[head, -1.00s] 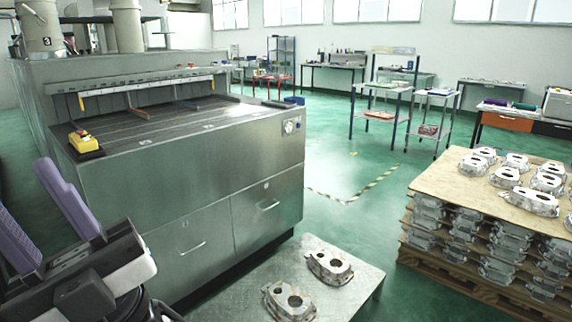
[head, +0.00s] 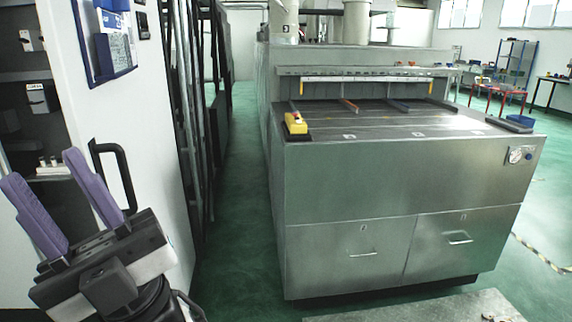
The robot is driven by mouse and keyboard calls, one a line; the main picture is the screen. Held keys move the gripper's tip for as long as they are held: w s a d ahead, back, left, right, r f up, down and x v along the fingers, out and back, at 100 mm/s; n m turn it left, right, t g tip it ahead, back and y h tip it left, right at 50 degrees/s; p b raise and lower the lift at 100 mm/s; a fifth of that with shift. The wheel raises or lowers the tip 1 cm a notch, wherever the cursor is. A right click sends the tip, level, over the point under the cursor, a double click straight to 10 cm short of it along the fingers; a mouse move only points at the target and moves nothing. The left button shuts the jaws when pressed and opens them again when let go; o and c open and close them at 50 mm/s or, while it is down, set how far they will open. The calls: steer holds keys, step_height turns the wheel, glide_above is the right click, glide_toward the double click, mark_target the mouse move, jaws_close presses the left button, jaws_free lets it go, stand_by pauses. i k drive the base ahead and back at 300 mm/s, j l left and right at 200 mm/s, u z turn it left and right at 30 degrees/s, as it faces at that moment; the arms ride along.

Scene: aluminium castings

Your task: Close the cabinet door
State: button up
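A tall white cabinet door (head: 150,145) stands at the left of the head view, with a black bar handle (head: 122,172) on it. Left of the door, the cabinet's dark interior (head: 25,110) shows with shelves and small items, so the door stands open. How far it is swung open is hard to tell. My gripper (head: 43,168) is at the lower left, with two purple fingers spread apart and nothing between them. In the picture it overlaps the lower door and lies left of the handle; I see no grip on the handle.
A blue-framed holder (head: 108,40) with papers hangs on the door. A green-floored aisle (head: 240,190) runs between the door side and a large steel machine (head: 345,190) with drawers. A metal plate (head: 410,312) lies at the bottom edge. Dark frames (head: 188,110) stand behind the door.

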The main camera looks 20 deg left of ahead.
mark_target(106, 112)
steer(key=i+l+u, duration=0.1)
steer(key=u, duration=0.3)
steer(key=l+u, duration=0.35)
steer(key=i+l+u, duration=0.1)
steer(key=u, duration=0.3)
steer(key=i+l+u, duration=0.1)
steer(key=l+u, duration=0.75)
steer(key=l+z, duration=0.25)
steer(key=l, duration=0.3)
steer(key=j, duration=0.45)
